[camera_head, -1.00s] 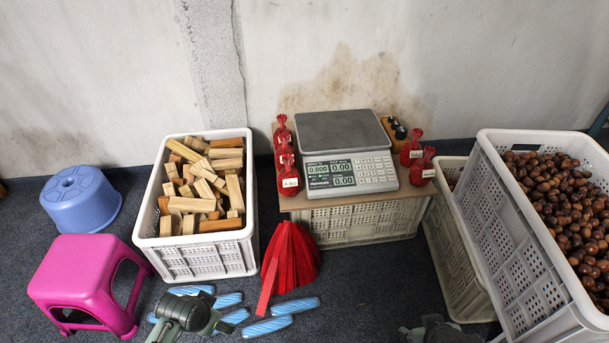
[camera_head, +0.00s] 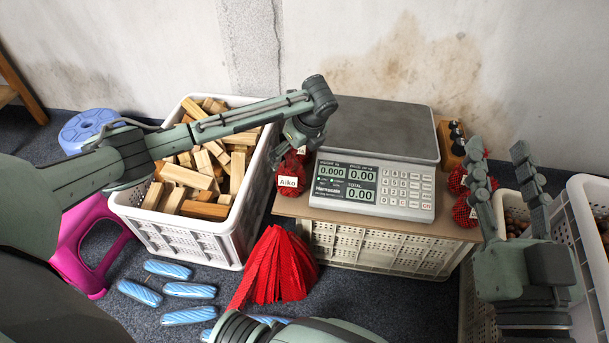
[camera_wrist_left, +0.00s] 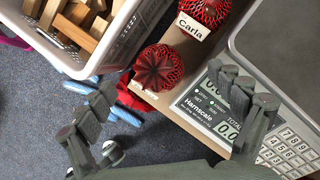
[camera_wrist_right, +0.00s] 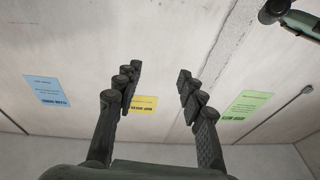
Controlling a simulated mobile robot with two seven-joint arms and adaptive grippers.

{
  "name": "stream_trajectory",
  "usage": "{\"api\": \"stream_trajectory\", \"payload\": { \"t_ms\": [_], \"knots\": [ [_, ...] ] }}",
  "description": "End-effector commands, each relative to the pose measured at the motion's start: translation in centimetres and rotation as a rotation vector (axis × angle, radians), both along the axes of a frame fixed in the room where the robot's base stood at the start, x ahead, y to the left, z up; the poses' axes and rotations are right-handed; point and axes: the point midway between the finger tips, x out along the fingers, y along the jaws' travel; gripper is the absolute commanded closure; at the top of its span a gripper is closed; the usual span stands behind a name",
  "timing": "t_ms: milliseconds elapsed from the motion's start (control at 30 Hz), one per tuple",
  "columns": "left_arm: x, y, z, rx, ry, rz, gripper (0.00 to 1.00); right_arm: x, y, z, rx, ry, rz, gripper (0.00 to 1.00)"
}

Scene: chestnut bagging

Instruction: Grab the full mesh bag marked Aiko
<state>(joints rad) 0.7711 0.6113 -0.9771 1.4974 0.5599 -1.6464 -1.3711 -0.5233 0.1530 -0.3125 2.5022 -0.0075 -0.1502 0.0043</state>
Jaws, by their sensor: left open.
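The red mesh bag marked Aiko (camera_head: 290,172) stands at the front left corner of the board beside the scale, its white label facing me. My left gripper (camera_head: 292,148) is just above and behind it, pointing down, open and empty. In the left wrist view, a round red mesh bag (camera_wrist_left: 157,68) lies ahead between the open fingers (camera_wrist_left: 165,100); its label is hidden, but its front place fits the Aiko bag. A bag labelled Carla (camera_wrist_left: 204,12) is beyond it. My right gripper (camera_head: 500,160) is open and empty, pointing up at the right; its fingers (camera_wrist_right: 155,88) show apart against the wall.
The scale (camera_head: 375,185) stands close right of the Aiko bag. A crate of wooden blocks (camera_head: 190,240) is on the left. More red bags (camera_head: 462,210) are right of the scale. Empty red mesh (camera_head: 272,265) hangs below the board's front. Blue rolls (camera_head: 190,290) lie on the floor.

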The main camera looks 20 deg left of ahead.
Motion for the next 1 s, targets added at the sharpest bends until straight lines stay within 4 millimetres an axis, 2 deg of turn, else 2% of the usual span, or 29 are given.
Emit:
{"api": "stream_trajectory", "payload": {
  "t_ms": [200,333,600,933,1000],
  "knots": [
    [0.4,1.1,-1.9,0.012,0.011,-0.011,0.08,-0.9,0.3,2.4,0.056,-0.116,0.011,0.6],
    [0.4,1.4,-2.9,0.012,0.01,-0.01,0.08,-1.2,0.2,3.2,0.076,-0.163,0.012,0.6],
    [0.6,2.7,-6.6,0.011,0.008,-0.009,0.08,-2.2,-0.8,5.5,0.134,-0.347,-0.004,0.6],
    [0.8,3.0,-7.1,0.011,0.006,-0.011,0.08,-2.6,-1.0,6.3,0.146,-0.39,-0.006,0.6],
    [0.8,3.0,-7.1,0.01,0.007,-0.011,0.15,-2.6,-1.0,6.3,0.146,-0.39,-0.006,0.6]
  ]
}}
